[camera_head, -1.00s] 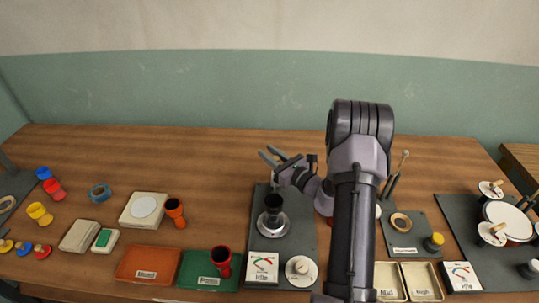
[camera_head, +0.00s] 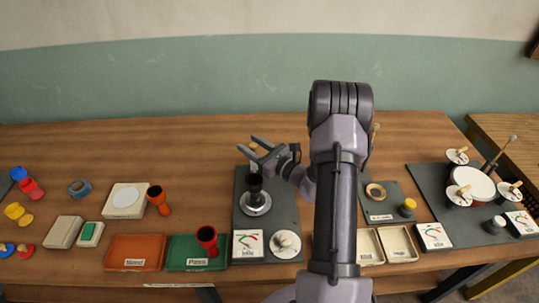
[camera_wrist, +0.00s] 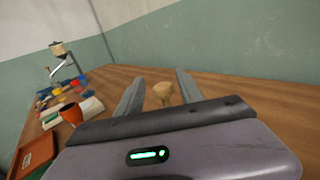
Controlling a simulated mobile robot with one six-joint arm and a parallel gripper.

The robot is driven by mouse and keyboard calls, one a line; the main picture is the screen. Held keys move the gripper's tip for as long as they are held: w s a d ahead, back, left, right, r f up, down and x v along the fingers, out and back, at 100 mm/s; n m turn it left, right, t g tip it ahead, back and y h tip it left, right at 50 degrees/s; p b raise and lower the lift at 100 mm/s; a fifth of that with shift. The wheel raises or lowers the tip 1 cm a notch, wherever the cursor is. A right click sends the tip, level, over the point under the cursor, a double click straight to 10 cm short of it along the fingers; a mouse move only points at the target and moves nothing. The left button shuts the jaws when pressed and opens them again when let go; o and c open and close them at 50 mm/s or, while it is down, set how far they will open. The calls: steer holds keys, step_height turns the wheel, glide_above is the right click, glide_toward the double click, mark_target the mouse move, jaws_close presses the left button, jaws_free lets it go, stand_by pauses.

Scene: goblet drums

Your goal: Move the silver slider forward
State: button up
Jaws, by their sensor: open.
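A silver round piece (camera_head: 257,205) sits on the dark board (camera_head: 280,212) in front of my arm in the head view. A black goblet shape (camera_head: 255,186) stands upright on it. I cannot tell for sure whether this silver piece is the slider. My gripper (camera_head: 252,146) is open above the back of the board, just behind the black goblet in the picture. In the wrist view, a pale wooden knob (camera_wrist: 163,92) shows between the open fingers (camera_wrist: 160,77); I cannot tell whether they touch it. What it belongs to is hidden behind the gripper body.
A gauge card (camera_head: 248,244) and a white disc with a knob (camera_head: 286,243) are at the board's front. The table's back strip is clear.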

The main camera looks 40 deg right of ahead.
steer(key=s+d+p, duration=0.2)
steer(key=s, duration=1.3)
